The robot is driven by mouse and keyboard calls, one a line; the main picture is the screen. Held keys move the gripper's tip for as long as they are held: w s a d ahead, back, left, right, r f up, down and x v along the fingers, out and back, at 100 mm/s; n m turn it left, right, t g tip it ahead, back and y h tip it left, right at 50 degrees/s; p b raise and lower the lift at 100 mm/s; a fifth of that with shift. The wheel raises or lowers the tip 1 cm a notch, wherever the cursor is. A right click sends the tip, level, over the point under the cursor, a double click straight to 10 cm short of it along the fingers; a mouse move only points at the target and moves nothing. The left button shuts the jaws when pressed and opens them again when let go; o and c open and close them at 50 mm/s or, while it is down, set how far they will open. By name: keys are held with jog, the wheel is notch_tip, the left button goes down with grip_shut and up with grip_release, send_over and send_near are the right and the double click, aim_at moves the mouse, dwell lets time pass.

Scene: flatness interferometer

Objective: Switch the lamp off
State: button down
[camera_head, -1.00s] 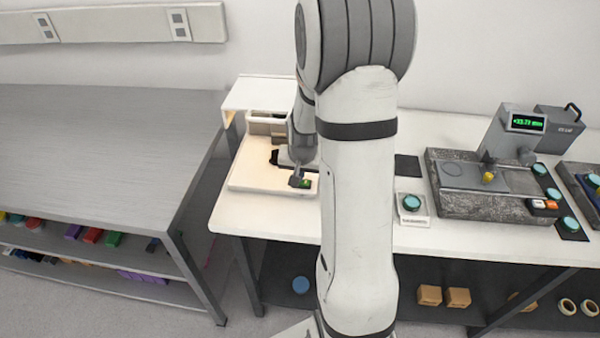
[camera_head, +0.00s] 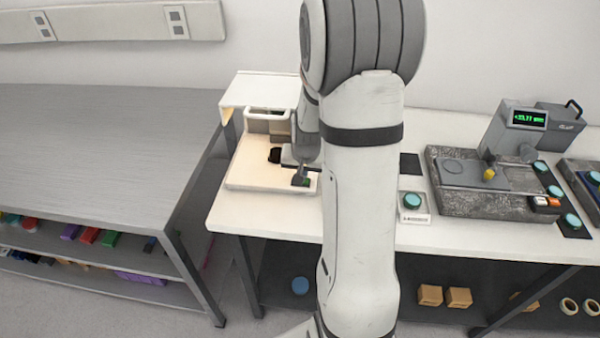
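The flatness interferometer (camera_head: 250,173) is a cream bench unit on the left part of the white table. A white hood (camera_head: 262,90) stands over its back, and a warm glow (camera_head: 228,115) shows under the hood's left edge. A small dark switch (camera_head: 300,181) with a bit of green sits at the unit's front right corner. My gripper (camera_head: 303,170) points down just above and behind this switch. The fingers are too small to tell open from shut, or whether they touch the switch. My arm hides the unit's right side.
A grey shelf bench (camera_head: 95,130) stands close on the left. To the right are a teal button (camera_head: 411,199) on a white labelled box and a stone-based gauge (camera_head: 480,205) with a green display. The table front between them is clear.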

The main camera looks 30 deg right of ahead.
aim_at(306, 181)
jog(key=r+p, duration=0.2)
jog(key=r, duration=0.1)
jog(key=d+r+p, duration=0.1)
jog(key=r, duration=0.1)
jog(key=shift+s, duration=0.25)
jog(key=b+v, duration=0.2)
jog(key=v, duration=0.7)
jog(key=shift+s, duration=0.25)
jog(key=shift+a, duration=0.1)
jog(key=s+a+r+n, duration=0.2)
jog(key=s+a+n, duration=0.1)
jog(key=s+a, duration=0.4)
jog(key=s+a+r+n+y, duration=0.1)
jog(key=s+a+n, duration=0.2)
jog(key=s+a, duration=0.4)
jog(key=s, duration=0.2)
jog(key=shift+s+a+r+n, duration=0.25)
jog(key=shift+r+n, duration=0.05)
jog(key=shift+r, duration=0.1)
